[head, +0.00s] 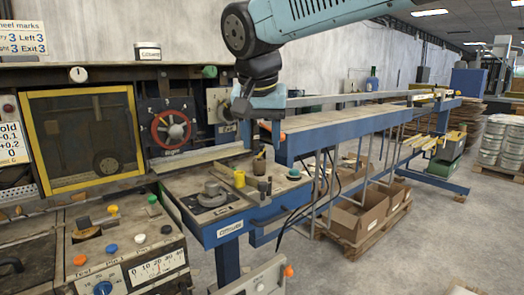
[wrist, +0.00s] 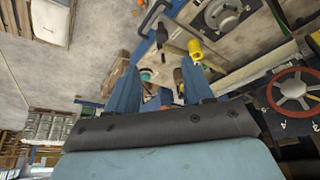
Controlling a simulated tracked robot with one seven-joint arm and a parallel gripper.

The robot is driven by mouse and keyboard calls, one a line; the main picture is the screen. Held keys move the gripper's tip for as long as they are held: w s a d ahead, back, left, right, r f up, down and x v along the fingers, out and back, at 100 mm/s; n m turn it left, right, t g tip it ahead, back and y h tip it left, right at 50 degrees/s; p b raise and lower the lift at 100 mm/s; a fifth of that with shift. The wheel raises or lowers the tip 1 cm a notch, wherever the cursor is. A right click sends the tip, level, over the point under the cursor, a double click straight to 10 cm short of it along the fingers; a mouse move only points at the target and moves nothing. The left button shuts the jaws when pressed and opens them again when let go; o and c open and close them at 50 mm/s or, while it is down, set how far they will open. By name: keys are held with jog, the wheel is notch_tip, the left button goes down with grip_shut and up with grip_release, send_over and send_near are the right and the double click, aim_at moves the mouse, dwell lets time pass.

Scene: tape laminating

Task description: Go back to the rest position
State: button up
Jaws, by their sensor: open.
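My gripper (head: 260,112) hangs from my light-blue arm in the upper middle of the head view, in front of the near end of the long blue rail. In the wrist view my gripper (wrist: 160,88) shows two blue fingers, spread apart, with nothing held between them. The workbench lies below and beyond it. The fingertips are small and partly hidden in the head view.
A blue workbench (head: 228,232) carries a yellow cylinder (head: 239,179) and a grey round fixture (head: 212,194). A red handwheel (head: 172,130) stands behind. A control panel (head: 125,255) is at lower left. Cardboard boxes (head: 357,217) sit under the rail; open floor lies right.

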jog(key=shift+s+r, duration=0.1)
jog(key=shift+r, duration=0.1)
jog(key=s+d+f, duration=0.3)
jog(key=d+f, duration=0.1)
jog(key=d, duration=0.4)
jog(key=s+d+f, duration=0.4)
jog(key=d, duration=0.5)
jog(key=s+d+f+t, duration=0.1)
jog(key=s+d+f, duration=0.3)
jog(key=d, duration=0.4)
jog(key=shift+d+f+n, duration=0.2)
jog(key=shift+f+n, duration=0.1)
jog(key=shift+n, duration=0.1)
